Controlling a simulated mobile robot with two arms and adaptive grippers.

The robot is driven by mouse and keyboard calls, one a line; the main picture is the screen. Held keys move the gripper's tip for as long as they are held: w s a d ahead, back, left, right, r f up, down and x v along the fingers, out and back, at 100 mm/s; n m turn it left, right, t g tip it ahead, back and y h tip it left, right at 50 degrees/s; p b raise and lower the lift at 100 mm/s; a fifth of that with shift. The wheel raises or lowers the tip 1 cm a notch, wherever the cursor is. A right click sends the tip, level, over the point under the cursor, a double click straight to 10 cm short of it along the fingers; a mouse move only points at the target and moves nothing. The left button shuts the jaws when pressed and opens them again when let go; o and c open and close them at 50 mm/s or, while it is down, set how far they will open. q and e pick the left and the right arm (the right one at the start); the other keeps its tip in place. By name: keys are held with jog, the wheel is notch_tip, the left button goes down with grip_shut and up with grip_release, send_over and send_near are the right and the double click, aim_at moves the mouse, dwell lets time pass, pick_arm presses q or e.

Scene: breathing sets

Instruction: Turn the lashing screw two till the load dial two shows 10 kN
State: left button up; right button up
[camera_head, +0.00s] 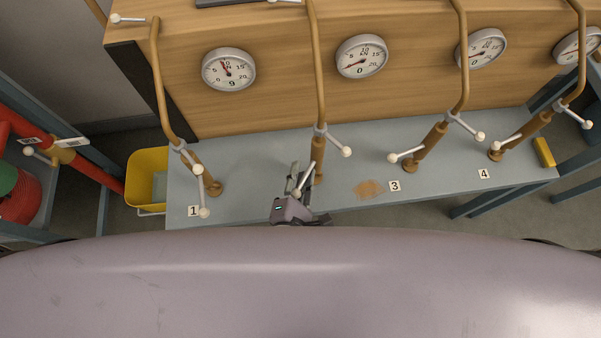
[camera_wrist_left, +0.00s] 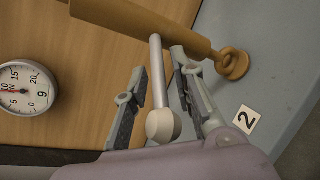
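Lashing screw two (camera_head: 318,158) is a brown rod with a grey collar, standing on the grey bench in the head view. Its white-knobbed cross lever shows up close in the left wrist view (camera_wrist_left: 163,124), beside the label 2 (camera_wrist_left: 246,119). My left gripper (camera_head: 299,180) is at the front of this screw. In the left wrist view its two fingers (camera_wrist_left: 158,62) are apart, one on each side of the lever bar, with a visible gap at the left finger. Load dial two (camera_head: 362,56) has its red needle near 0. My right gripper is not in view.
Screw one (camera_head: 207,178) stands to the left, screws three (camera_head: 430,141) and four (camera_head: 530,130) to the right, with levers sticking out. Load dial one (camera_head: 229,69) reads just under 10. A yellow bin (camera_head: 146,165) is left of the bench. A brown patch (camera_head: 369,189) lies near label 3.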

pick_arm(q)
jog(key=shift+o, duration=0.2)
jog(key=shift+s+d, duration=0.1)
jog(key=v, duration=1.2)
